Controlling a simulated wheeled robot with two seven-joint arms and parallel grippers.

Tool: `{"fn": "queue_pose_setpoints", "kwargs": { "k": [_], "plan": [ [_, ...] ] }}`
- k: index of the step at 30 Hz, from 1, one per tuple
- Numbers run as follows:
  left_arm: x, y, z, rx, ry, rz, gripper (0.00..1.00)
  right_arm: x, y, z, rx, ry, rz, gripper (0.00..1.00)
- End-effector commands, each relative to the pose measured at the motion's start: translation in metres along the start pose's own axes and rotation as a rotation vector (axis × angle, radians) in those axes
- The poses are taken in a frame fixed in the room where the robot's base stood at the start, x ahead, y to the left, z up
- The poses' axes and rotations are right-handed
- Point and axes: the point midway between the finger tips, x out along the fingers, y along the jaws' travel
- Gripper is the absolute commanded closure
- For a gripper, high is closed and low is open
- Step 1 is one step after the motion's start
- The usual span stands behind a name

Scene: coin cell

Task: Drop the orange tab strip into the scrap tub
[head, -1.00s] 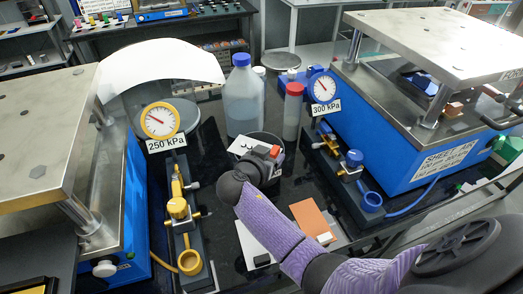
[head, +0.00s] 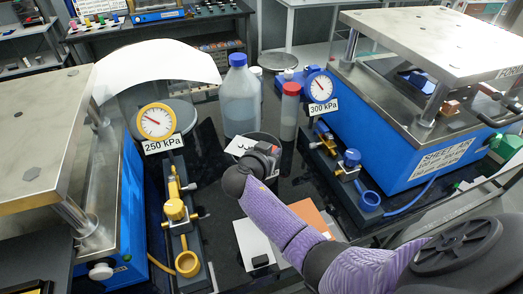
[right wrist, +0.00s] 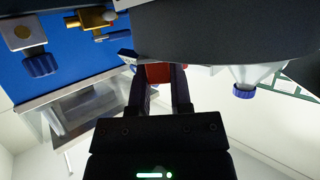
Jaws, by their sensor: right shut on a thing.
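My right gripper (head: 268,152) is at the dark scrap tub (head: 270,136) in the middle of the head view, over or just in front of its mouth. It hides much of the tub. In the right wrist view the two fingers (right wrist: 160,82) are shut on a small red-orange piece, which looks like the orange tab strip (right wrist: 158,72). Only its end shows, so its full shape cannot be told. A large dark surface, perhaps the tub, fills the top of that view close to the fingertips. My left gripper is not in view.
A tall blue-capped bottle (head: 240,98) and a red-capped one (head: 290,112) stand behind the tub. Gauge stands flank it, 250 kPa (head: 156,121) and 300 kPa (head: 319,88). A white sheet (head: 252,238) and an orange-brown sheet (head: 312,214) lie in front.

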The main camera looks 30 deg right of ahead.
Motion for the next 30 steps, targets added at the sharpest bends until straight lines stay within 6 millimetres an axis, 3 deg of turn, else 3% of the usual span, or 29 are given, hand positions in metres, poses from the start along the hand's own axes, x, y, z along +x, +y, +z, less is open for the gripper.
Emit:
{"fn": "queue_pose_setpoints", "kwargs": {
  "k": [4, 13, 17, 24, 30],
  "plan": [
    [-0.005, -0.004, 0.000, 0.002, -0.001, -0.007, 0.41, -0.006, -0.001, -0.013, 0.004, 0.001, -0.001, 1.00],
    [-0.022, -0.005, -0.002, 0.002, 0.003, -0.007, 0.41, -0.034, -0.001, -0.082, 0.004, 0.000, -0.002, 1.00],
    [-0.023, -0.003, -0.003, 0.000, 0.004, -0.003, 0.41, -0.038, 0.000, -0.092, 0.001, 0.000, -0.001, 1.00],
    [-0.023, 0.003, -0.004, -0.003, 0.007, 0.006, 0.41, -0.038, 0.000, -0.093, -0.001, 0.000, 0.000, 1.00],
    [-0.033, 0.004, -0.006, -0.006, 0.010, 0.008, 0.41, -0.020, -0.004, -0.116, 0.001, -0.002, -0.001, 1.00]
  ]
}}
